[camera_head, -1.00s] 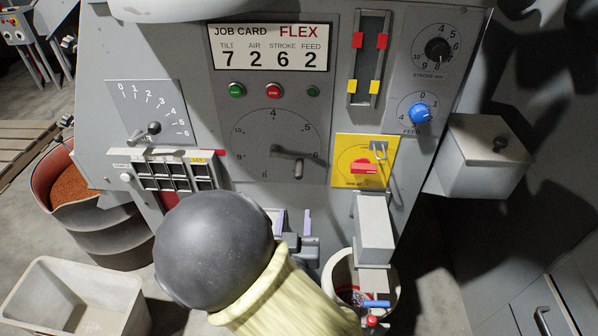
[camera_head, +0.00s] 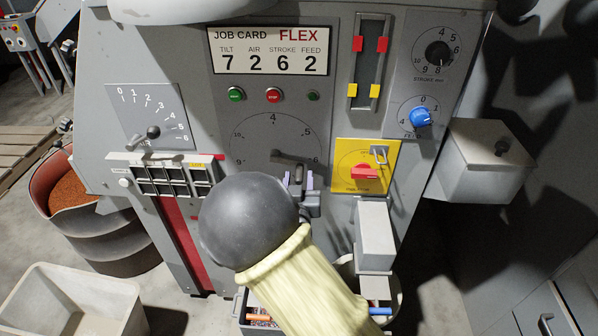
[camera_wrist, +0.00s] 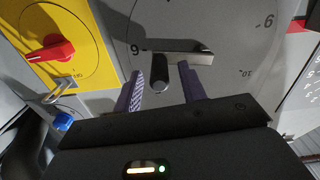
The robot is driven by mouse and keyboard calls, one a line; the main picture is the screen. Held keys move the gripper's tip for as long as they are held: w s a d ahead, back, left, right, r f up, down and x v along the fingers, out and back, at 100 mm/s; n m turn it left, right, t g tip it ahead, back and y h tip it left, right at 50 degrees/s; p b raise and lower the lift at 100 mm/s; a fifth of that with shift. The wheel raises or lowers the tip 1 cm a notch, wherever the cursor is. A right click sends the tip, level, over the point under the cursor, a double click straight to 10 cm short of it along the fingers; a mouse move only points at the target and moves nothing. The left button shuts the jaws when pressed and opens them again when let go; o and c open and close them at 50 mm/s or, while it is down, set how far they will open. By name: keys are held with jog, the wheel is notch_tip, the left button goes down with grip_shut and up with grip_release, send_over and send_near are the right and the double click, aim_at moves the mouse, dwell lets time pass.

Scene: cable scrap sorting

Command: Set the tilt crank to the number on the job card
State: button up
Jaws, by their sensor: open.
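The job card (camera_head: 268,50) reads FLEX, with TILT 7. The crank (camera_head: 283,156) is on the grey numbered dial (camera_head: 255,135) below the card. Its arm points right, about at the 6, and its dark grip sticks out toward me. The wrist view shows the dial upside down, with the crank arm (camera_wrist: 190,58) and grip (camera_wrist: 158,78). My gripper (camera_head: 299,179) is open just below the crank's outer end. In the wrist view its purple fingertips (camera_wrist: 161,71) lie on either side of the grip. I cannot tell whether they reach around it.
A yellow plate with a red switch (camera_head: 366,173) and a hasp is right of the dial. A grey box (camera_head: 374,235) protrudes below it. My arm hides the panel's lower middle.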

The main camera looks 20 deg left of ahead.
jog(key=shift+x, duration=1.25)
jog(key=shift+c, duration=0.2)
grip_shut()
jog(key=shift+f, duration=0.15)
